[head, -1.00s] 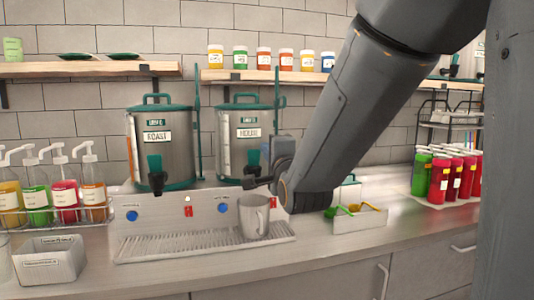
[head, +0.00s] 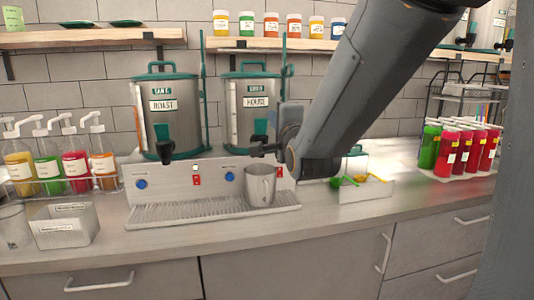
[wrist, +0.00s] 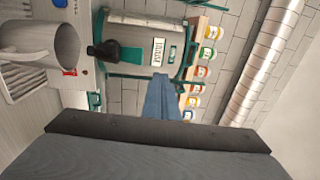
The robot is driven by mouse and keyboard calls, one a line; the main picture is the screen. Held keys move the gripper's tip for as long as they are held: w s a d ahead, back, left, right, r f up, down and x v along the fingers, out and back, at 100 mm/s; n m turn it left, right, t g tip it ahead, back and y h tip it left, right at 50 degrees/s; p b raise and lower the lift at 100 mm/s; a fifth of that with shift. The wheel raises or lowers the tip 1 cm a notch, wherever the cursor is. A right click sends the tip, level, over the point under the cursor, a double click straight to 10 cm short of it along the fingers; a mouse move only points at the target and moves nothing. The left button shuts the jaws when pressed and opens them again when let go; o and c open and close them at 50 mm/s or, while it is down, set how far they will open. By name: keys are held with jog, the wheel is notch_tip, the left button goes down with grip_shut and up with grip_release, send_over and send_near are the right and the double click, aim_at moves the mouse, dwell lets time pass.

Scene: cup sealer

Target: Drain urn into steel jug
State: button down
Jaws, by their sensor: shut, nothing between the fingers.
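Two steel urns with green lids stand at the back, ROAST (head: 180,125) at left and HOUSE (head: 238,125) at right. Each has a dark tap low on its front. The HOUSE tap (wrist: 103,50) shows in the wrist view, as does the HOUSE urn (wrist: 135,32). The steel jug (head: 260,186) stands upright on the drip tray (head: 190,214), below and in front of the HOUSE tap. It also shows at the left of the wrist view (wrist: 50,48). My gripper (wrist: 162,84) is shut and empty, beside the HOUSE urn and tap; contact is unclear. The jug's inside is hidden.
Blue buttons (head: 230,174) and red tags sit on the panel behind the tray. Pump bottles (head: 75,160) and a grey bin (head: 65,226) are at left. A scoop box (head: 362,190) and coloured bottles (head: 460,150) are at right. The counter front is clear.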

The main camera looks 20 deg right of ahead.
dwell(0.4)
jog(key=s+a+f+n+g+y, duration=0.15)
jog(key=f+n+g, duration=0.25)
jog(key=f, duration=0.6)
jog(key=s+a+f+n+g+h, duration=0.1)
jog(key=s+f+n+g, duration=0.25)
jog(key=f, duration=0.55)
jog(key=s+a+f+n+g, duration=0.1)
jog(key=s+f+n+g, duration=0.4)
jog(key=s+f, duration=0.2)
jog(key=s+a+f+n+g+y, duration=0.1)
jog(key=s+f+n+g, duration=0.4)
jog(key=s, duration=0.7)
notch_tip(320, 180, down, 2)
jog(key=shift+a+f+n, duration=0.1)
jog(key=shift+a+n, duration=0.15)
jog(key=shift+n, duration=0.5)
jog(key=shift+g, duration=0.25)
